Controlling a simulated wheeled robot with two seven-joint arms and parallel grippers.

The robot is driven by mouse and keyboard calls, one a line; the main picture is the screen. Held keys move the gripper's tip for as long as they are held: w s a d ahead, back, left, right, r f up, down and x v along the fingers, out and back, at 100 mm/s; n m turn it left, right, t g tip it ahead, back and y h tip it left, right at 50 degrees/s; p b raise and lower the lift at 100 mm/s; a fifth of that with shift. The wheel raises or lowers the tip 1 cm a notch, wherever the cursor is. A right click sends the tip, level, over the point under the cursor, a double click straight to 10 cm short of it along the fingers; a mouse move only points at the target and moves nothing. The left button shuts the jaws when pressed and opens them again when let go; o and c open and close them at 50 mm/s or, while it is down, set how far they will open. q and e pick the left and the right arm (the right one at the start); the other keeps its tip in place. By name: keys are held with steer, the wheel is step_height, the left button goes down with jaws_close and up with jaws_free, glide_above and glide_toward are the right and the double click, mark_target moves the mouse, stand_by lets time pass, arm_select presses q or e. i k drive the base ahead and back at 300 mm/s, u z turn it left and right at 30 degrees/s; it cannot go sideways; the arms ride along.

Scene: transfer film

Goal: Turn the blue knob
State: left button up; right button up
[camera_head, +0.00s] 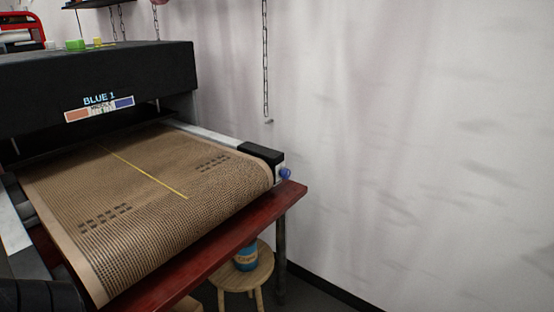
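The blue knob (285,173) sits on the end of the black housing (262,153) at the right front corner of the conveyor machine. It faces outward over the red table edge and nothing touches it. A dark, ribbed shape at the bottom left may be part of my arm, but I cannot be sure. Neither of my grippers shows in the head view.
The machine's brown mesh belt (150,190) runs out from a black hood (95,80) labelled "BLUE 1". It rests on a red table (225,250). A wooden stool (245,274) with a blue can stands below. A chain (265,60) hangs by the wall. Right side is clear.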

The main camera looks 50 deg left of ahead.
mark_target(285, 173)
steer(key=u, duration=1.05)
steer(key=i, duration=1.1)
steer(key=u, duration=1.05)
